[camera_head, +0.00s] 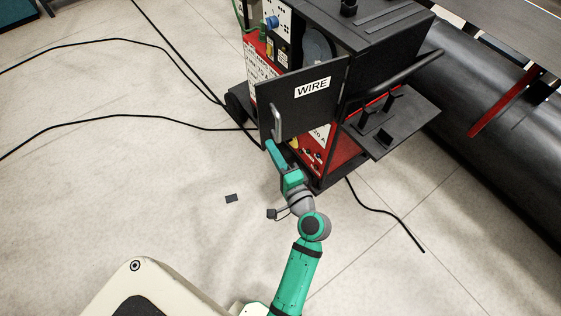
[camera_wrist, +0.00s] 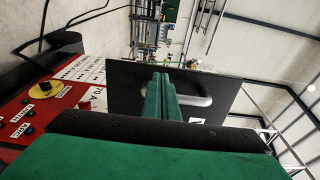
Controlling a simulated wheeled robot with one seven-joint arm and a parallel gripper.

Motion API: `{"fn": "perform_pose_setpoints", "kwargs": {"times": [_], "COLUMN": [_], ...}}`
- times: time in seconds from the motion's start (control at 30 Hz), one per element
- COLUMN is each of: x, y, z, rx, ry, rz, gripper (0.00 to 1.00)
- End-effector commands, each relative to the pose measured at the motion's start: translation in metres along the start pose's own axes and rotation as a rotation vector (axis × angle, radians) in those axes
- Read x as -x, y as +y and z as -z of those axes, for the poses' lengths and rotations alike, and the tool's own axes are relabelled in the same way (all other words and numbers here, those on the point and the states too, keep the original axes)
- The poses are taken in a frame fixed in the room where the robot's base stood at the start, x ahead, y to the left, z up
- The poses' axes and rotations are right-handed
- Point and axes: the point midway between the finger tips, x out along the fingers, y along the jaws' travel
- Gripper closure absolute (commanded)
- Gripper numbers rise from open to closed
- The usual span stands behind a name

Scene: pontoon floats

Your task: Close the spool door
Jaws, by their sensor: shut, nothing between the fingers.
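The spool door (camera_head: 305,98) is a black panel with a white WIRE label on the welding machine. It stands swung open, away from the compartment, where part of the grey spool (camera_head: 318,45) shows above it. A grey bar handle (camera_head: 277,122) is on the door's outer face near its left edge. My gripper (camera_head: 270,146) is at the door's lower left corner, just below the handle. In the wrist view, my green fingers (camera_wrist: 161,88) are together and empty, in front of the door (camera_wrist: 122,92). The handle (camera_wrist: 196,98) shows partly behind them; I cannot tell whether they touch it.
The red and black machine (camera_head: 335,150) has a side shelf (camera_head: 395,122) at its right. A large dark pipe (camera_head: 480,130) lies beyond it. Black cables (camera_head: 130,118) run across the floor at left. The floor near my arm is mostly clear, with a small dark piece (camera_head: 231,198).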

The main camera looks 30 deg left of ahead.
Motion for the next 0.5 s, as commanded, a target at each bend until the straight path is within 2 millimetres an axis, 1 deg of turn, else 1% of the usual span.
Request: {"fn": "perform_pose_setpoints", "kwargs": {"times": [0.03, 0.1, 0.2, 0.33, 0.5], "x": [-0.010, -0.020, -0.031, -0.041, -0.044], "y": [-0.001, -0.001, -0.001, 0.000, 0.000], "z": [-0.001, 0.000, 0.001, 0.002, 0.003], "rx": [0.001, 0.001, 0.001, 0.000, 0.000], "ry": [-0.003, -0.001, 0.000, 0.004, 0.005], "rz": [0.001, 0.001, 0.001, 0.000, 0.000], "gripper": [1.00, 1.00, 1.00, 1.00, 1.00]}}
